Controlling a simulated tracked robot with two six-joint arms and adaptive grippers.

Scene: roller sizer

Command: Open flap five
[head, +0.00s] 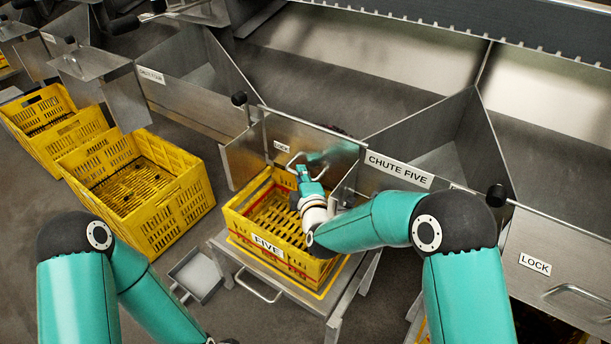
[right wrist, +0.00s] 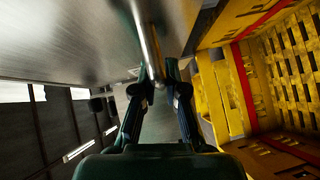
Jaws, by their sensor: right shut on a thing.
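Flap five (head: 318,142) is a bare metal plate with a LOCK label, beside the CHUTE FIVE sign (head: 397,170). It stands above the yellow crate marked FIVE (head: 268,246); I cannot tell how far it is swung. My right gripper (head: 302,172) is at the flap's bar handle (head: 291,160). In the right wrist view, the fingers of that gripper (right wrist: 158,92) are closed around the handle bar (right wrist: 150,45), with the flap's metal face (right wrist: 75,40) at upper left. My left arm shows at lower left in the head view; its gripper is out of sight.
The FIVE crate sits on a metal stand (head: 338,312) just below my right gripper. A black-knobbed lever (head: 240,99) stands at the flap's left. Other yellow crates (head: 180,208) stand left. Another LOCK flap (head: 560,250) is at right. A grey scoop-like pan (head: 196,274) lies on the floor.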

